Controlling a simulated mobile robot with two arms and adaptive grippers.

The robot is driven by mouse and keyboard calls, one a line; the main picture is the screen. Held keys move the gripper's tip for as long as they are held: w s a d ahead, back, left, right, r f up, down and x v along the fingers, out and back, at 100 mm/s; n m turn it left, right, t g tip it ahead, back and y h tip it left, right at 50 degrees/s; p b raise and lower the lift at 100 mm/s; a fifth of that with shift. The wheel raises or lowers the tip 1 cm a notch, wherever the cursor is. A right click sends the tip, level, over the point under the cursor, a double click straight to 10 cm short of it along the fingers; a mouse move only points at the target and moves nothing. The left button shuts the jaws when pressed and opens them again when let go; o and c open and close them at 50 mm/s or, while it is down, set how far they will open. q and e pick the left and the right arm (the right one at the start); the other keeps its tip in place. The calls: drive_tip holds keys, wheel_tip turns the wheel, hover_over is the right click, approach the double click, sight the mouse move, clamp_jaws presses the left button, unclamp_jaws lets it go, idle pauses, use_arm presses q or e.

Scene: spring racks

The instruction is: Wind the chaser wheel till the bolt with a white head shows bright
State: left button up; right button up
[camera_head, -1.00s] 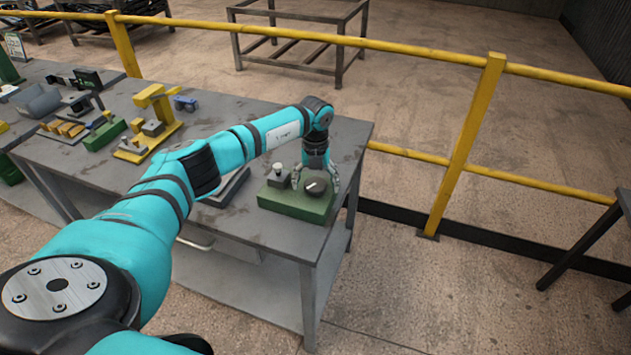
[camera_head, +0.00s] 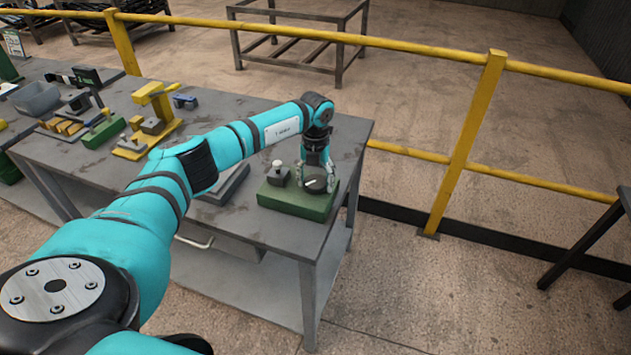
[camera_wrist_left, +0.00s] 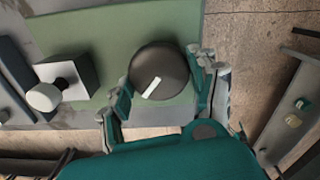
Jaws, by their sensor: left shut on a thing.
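The chaser wheel (camera_head: 315,186) is a dark round knob with a white pointer mark, on a green base (camera_head: 296,205) near the table's right end. In the left wrist view the wheel (camera_wrist_left: 160,72) sits between my fingers, its mark slanting up to the right. My left gripper (camera_head: 317,180) comes from above and is shut on the wheel, with fingers on both sides. The bolt with a white head (camera_head: 278,164) stands out of a grey block beside the wheel; its pale head also shows in the left wrist view (camera_wrist_left: 44,96). My right gripper is out of view.
The grey table (camera_head: 240,230) also holds a flat dark tray (camera_head: 222,187) left of the base, a yellow fixture (camera_head: 155,125) and a grey bin (camera_head: 36,98). A yellow railing (camera_head: 467,145) runs behind the table.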

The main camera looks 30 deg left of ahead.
use_arm(q)
drive_tip(key=m+b, duration=0.3)
drive_tip(key=m, duration=0.2)
drive_tip(key=shift+a, duration=0.1)
drive_tip(key=m+b, duration=0.2)
drive_tip(key=m, duration=0.3)
drive_tip(key=shift+m, duration=0.4)
drive_tip(key=m+b, duration=0.2)
drive_tip(key=m, duration=0.3)
drive_tip(key=shift+w+a, duration=0.1)
drive_tip(key=shift+w+r+m+b, duration=0.15)
drive_tip(key=shift+m+b, duration=0.35)
drive_tip(key=shift+m, duration=2)
drive_tip(key=o, duration=1.2)
